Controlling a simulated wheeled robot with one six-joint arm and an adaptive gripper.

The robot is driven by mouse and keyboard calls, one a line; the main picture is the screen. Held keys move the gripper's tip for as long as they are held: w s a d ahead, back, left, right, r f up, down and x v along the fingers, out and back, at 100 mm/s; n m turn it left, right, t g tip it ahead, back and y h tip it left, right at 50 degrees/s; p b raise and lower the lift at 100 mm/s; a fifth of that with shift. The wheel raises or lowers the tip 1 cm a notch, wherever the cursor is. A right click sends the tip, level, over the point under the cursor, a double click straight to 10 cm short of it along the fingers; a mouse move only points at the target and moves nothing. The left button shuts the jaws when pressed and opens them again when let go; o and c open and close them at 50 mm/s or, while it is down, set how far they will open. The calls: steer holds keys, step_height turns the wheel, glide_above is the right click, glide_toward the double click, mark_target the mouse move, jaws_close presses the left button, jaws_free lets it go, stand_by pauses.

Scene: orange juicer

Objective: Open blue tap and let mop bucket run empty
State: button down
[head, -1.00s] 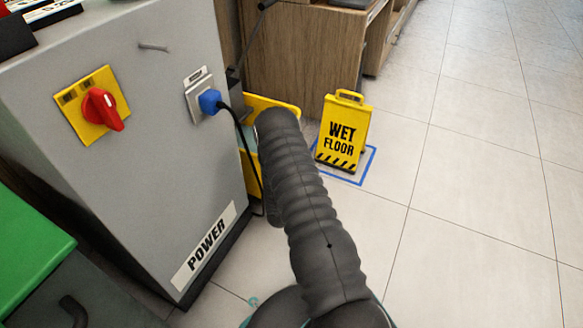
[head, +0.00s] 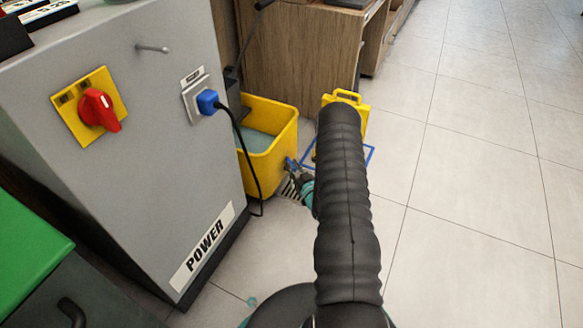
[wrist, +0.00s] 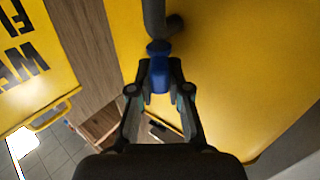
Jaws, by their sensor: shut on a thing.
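The yellow mop bucket (head: 285,125) stands on the floor beside the grey power cabinet, with greyish water visible inside. The blue tap (wrist: 159,73) is on the bucket's side, below a dark pipe in the wrist view. My gripper (wrist: 160,80) is shut on the tap's blue handle, one finger on each side of it. In the head view my gripper (head: 293,167) is at the bucket's lower right corner, partly hidden by my arm. I cannot tell whether water flows from the tap.
A yellow wet floor sign (head: 347,97) stands behind my arm, also seen in the wrist view (wrist: 35,60), close to the gripper. A blue plug (head: 208,101) with a hanging black cable is in the cabinet (head: 160,190). Open tiled floor lies to the right.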

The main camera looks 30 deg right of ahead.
steer(key=shift+w+d+n+g+y, duration=0.15)
steer(key=shift+n+g+y, duration=0.45)
steer(key=shift+n+y, duration=0.9)
steer(key=shift+d+n+g+y, duration=0.3)
steer(key=shift+n+g+y, duration=0.45)
steer(key=shift+y, duration=1.2)
steer(key=shift+w+d+n+g+y, duration=0.15)
steer(key=shift+n+g+y, duration=0.3)
steer(key=shift+n+y, duration=1.1)
steer(key=shift+y, duration=0.5)
steer(key=c, duration=1.4)
jaws_free()
steer(key=v, duration=1.2)
steer(key=shift+r, duration=0.2)
